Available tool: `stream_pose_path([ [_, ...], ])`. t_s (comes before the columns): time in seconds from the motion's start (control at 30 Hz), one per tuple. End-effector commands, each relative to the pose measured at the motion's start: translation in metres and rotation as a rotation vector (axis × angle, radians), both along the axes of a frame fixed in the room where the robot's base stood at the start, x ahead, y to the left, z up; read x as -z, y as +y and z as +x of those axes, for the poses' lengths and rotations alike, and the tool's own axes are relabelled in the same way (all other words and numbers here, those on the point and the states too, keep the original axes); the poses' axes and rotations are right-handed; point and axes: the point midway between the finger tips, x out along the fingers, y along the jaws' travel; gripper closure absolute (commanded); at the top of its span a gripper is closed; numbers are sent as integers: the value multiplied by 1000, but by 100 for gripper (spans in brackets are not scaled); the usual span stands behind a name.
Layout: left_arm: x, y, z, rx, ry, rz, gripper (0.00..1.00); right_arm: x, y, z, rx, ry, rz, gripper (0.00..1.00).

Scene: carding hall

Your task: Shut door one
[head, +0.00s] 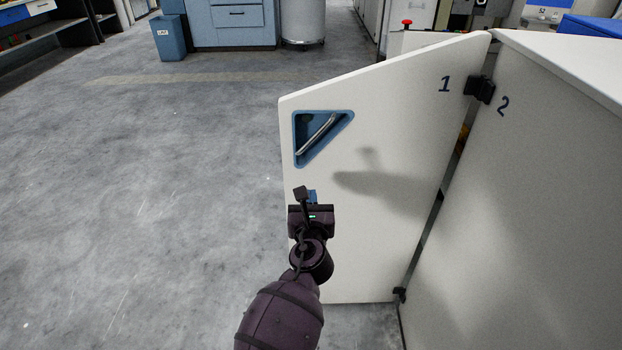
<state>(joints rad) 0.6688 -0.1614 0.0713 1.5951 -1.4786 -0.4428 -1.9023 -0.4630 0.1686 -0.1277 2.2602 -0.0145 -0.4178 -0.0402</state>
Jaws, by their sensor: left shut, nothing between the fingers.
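Door one (390,130) is a white panel marked "1". It stands open, swung out from the white cabinet, with a gap showing along its hinge side. A blue triangular recess with a metal handle bar (318,134) is in its upper left part. My left gripper (306,194) is shut and empty, in front of the door's lower left part, below the handle recess. I cannot tell whether it touches the door. Its shadow falls on the door to the right. My right gripper is not in view.
A white panel marked "2" (530,180) fills the right side, joined near door one by a black hinge (479,89). The grey floor (150,200) to the left is clear. A blue bin (168,38) and blue drawers (230,22) stand at the back.

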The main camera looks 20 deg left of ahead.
Motion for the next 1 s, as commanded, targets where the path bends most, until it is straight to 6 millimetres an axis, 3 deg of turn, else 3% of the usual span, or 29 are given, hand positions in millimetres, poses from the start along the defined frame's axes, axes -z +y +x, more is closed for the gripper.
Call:
stream_pose_path([
  [0.3,4,14,44,1,4,-1,100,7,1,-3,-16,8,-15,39],
  [0.5,3,20,63,1,3,-1,100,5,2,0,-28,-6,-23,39],
  [1.0,0,23,71,1,0,0,100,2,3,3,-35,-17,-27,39],
])
